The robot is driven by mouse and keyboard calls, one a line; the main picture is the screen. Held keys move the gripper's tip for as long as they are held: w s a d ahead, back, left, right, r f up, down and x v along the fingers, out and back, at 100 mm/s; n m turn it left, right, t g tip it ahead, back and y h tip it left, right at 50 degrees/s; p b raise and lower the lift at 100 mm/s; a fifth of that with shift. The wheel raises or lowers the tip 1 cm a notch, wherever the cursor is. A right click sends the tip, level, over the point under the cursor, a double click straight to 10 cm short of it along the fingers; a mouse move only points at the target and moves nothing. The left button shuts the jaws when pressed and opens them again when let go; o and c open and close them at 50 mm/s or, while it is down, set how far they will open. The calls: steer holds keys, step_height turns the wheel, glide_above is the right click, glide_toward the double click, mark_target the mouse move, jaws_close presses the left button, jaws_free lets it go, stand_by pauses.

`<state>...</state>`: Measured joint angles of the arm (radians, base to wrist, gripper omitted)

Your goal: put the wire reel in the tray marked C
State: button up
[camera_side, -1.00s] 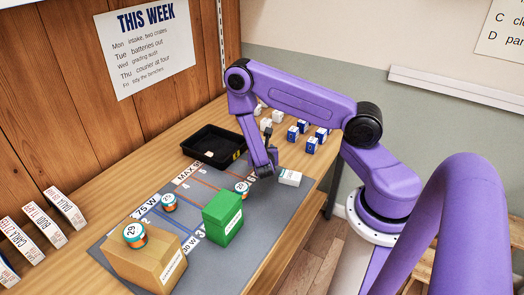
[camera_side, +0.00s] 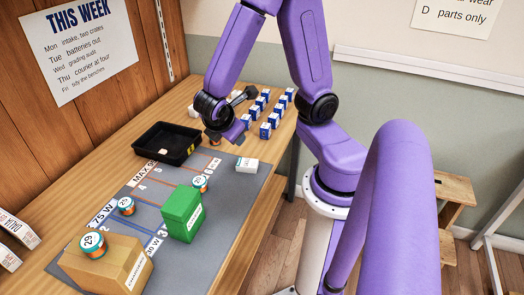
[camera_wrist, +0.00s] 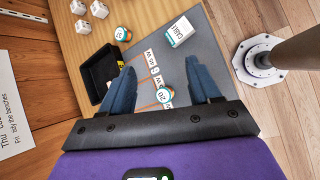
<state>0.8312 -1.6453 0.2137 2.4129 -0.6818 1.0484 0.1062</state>
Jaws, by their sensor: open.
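Round orange-and-teal reels with white numbered tops are in view. One (camera_side: 93,243) is on the cardboard box, one (camera_side: 126,205) is on the grey mat at the left, and one (camera_side: 200,182) is behind the green box; it also shows in the wrist view (camera_wrist: 165,95). Another (camera_wrist: 122,34) stands on bare wood beyond the tray. Which is the wire reel I cannot tell. A black tray (camera_side: 158,152) has a yellow label whose letter is unreadable; it also shows in the wrist view (camera_wrist: 88,72). My gripper (camera_wrist: 160,84) is open and empty, above the mat and tray area.
A green box (camera_side: 181,213) and a cardboard box (camera_side: 95,268) stand on the mat (camera_side: 222,205). A small white box (camera_side: 247,165) lies at the mat's right edge. Several blue-and-white boxes (camera_side: 265,131) stand at the back right. White cartons (camera_side: 14,232) are at the left.

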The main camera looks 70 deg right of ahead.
steer(key=s+a+r+g+y, duration=0.1)
steer(key=s+a+r+y, duration=0.1)
steer(key=s+a+y, duration=0.2)
steer(key=s+a+r+m+y, duration=0.1)
steer(key=s+a+r+y, duration=0.1)
steer(key=s+a+y, duration=0.2)
steer(key=s+a, duration=0.2)
steer(key=s, duration=0.2)
steer(key=shift+s+r+g, duration=0.3)
steer(key=shift+s+g, duration=0.05)
steer(key=shift+g, duration=0.05)
steer(key=shift+d, duration=0.1)
steer(key=w+d+f+n+t+h, duration=0.1)
steer(key=w, duration=1.1)
steer(key=w+d+f+n+h, duration=0.1)
steer(key=w+d+f+n, duration=0.1)
steer(key=w+d, duration=0.55)
steer(key=w+d+f+n+h, duration=0.2)
steer(key=w+d+f, duration=0.1)
steer(key=w+d, duration=0.4)
steer(key=w+d+f+n, duration=0.2)
steer(key=w+d+f, duration=0.15)
steer(key=d, duration=0.65)
steer(key=shift+h, duration=0.4)
steer(key=x, duration=1.1)
steer(key=a+x, duration=0.1)
steer(key=x, duration=0.5)
steer(key=shift+s+f, duration=0.3)
steer(key=shift+s, duration=0.1)
